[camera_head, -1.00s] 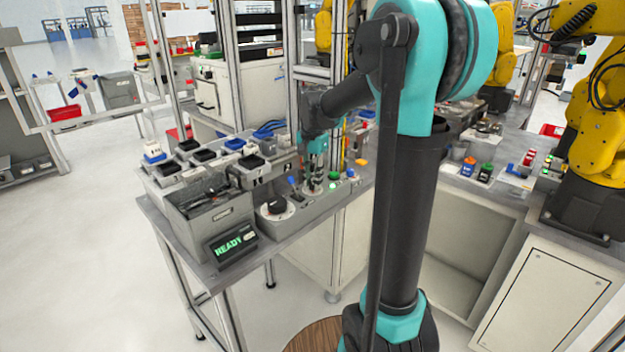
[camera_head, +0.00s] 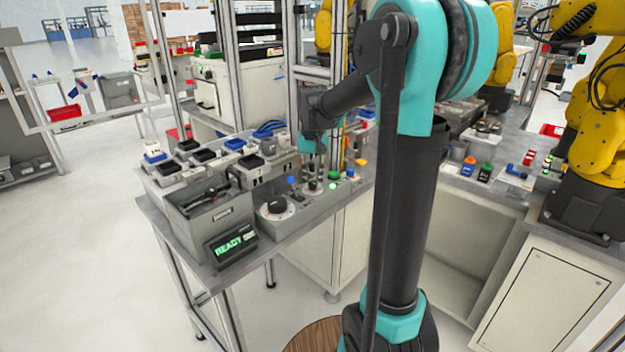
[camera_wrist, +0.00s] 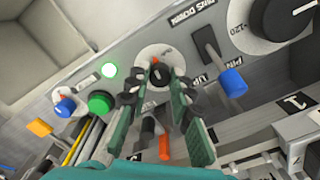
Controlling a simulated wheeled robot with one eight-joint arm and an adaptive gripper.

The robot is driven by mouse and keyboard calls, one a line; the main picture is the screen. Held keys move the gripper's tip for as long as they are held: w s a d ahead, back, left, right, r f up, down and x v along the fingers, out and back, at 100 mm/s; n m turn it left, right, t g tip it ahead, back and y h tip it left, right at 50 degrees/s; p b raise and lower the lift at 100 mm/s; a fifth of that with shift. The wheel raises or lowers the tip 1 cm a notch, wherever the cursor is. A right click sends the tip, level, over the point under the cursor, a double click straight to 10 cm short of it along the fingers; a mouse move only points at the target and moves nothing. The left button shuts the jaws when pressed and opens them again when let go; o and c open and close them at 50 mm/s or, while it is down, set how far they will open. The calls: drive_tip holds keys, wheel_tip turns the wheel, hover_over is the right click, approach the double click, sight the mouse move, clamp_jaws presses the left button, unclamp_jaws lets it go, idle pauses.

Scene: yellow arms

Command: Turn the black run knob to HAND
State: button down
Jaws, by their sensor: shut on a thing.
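The black run knob (camera_wrist: 156,77) sits on a round white dial plate (camera_wrist: 150,52) on the grey control panel, with an orange mark at its top edge in the wrist view. The dial's lettering is too small or covered to read. My gripper (camera_wrist: 158,84) has its dark fingertips on either side of the knob, closed on it. In the head view my gripper (camera_head: 314,168) points down at the panel, and the knob is mostly hidden by the fingers above the white plate (camera_head: 313,187).
A blue-tipped lever (camera_wrist: 232,82) and a large black dial (camera_wrist: 283,14) lie right of the knob. A green button (camera_wrist: 100,102), a lit green lamp (camera_wrist: 109,70) and a blue knob (camera_wrist: 65,107) lie left. A display (camera_head: 232,245) reads READY.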

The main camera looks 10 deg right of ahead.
sight(313, 182)
drive_tip(key=n, duration=0.5)
drive_tip(key=shift+n, duration=0.3)
drive_tip(key=n, duration=0.4)
drive_tip(key=shift+n, duration=0.4)
drive_tip(key=c, duration=1.3)
unclamp_jaws()
wheel_tip(313, 182, up, 12)
drive_tip(key=shift+r, duration=0.1)
